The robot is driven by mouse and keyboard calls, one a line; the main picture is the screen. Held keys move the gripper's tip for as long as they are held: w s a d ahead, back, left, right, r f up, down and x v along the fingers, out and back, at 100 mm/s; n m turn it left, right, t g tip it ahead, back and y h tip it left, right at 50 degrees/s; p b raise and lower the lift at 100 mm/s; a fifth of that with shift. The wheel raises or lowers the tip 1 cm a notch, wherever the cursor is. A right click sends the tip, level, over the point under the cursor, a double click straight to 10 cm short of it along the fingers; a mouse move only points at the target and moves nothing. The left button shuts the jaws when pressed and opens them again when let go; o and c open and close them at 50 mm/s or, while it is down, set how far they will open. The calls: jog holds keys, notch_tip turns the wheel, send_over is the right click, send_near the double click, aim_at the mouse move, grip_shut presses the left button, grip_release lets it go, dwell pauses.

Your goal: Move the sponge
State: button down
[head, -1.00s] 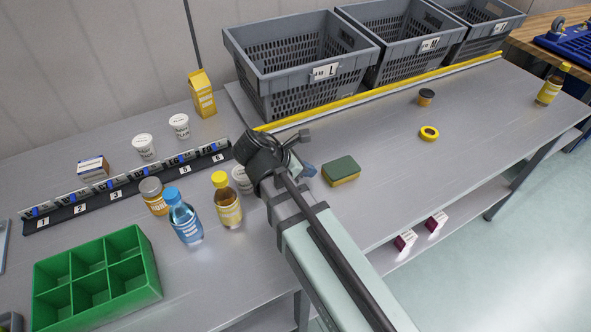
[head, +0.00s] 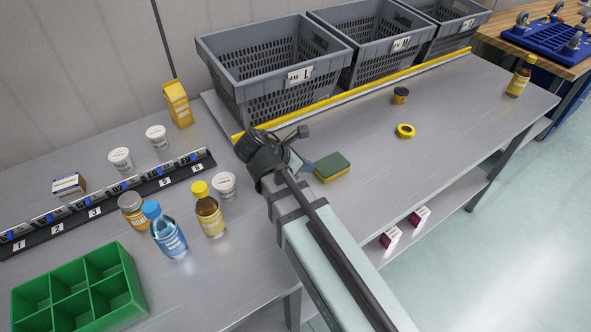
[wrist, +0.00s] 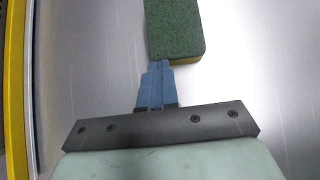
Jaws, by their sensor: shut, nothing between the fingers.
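The sponge (head: 332,167) has a dark green top and a yellow underside. It lies flat on the grey table, just right of my gripper in the head view. In the wrist view the sponge (wrist: 175,30) is at the top, straight beyond the fingertips. My gripper (wrist: 160,66) has blue fingers pressed together with nothing between them. The tips are at the sponge's near end; I cannot tell whether they touch it. In the head view my gripper (head: 306,168) is mostly hidden behind my arm.
Grey crates, the nearest one (head: 273,82), stand behind a yellow rail (head: 350,93). A bottle (head: 208,212), a blue bottle (head: 164,232) and a white cup (head: 224,184) stand left of my arm. Yellow tape (head: 405,130) and a small jar (head: 400,96) lie farther right.

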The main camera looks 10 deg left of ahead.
jog(key=w+d, duration=1.1)
jog(key=d, duration=0.1)
jog(key=shift+w, duration=0.4)
jog(key=shift+a, duration=0.1)
